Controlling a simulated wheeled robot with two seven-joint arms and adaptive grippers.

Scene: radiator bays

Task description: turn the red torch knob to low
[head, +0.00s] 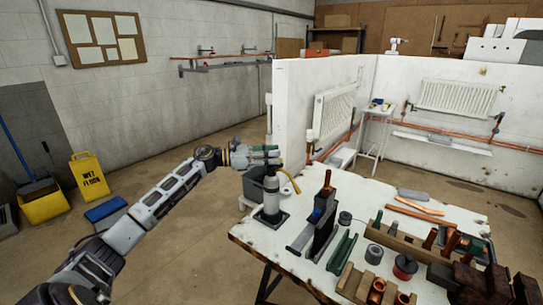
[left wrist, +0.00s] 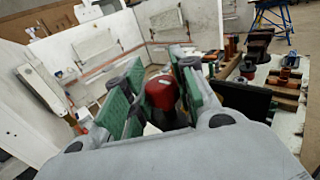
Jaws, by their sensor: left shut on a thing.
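The torch (head: 271,196) stands upright at the left edge of the workbench, a pale cylinder on a dark base with a yellow curved part to its right. My left gripper (head: 264,155) is at the torch's top. In the left wrist view the red torch knob (left wrist: 161,91), with a small white mark, sits between the green finger pads of the left gripper (left wrist: 160,98), which is shut on it. The fingers hide the knob in the head view. The knob's low setting cannot be read. My right gripper is not in view.
The workbench (head: 262,236) holds a dark upright bracket, a green trough, spools, copper fittings and a wooden rack right of the torch. A white partition (head: 296,105) with radiators stands behind. A yellow wet-floor sign (head: 88,174) and blue box (head: 105,209) are on the floor left.

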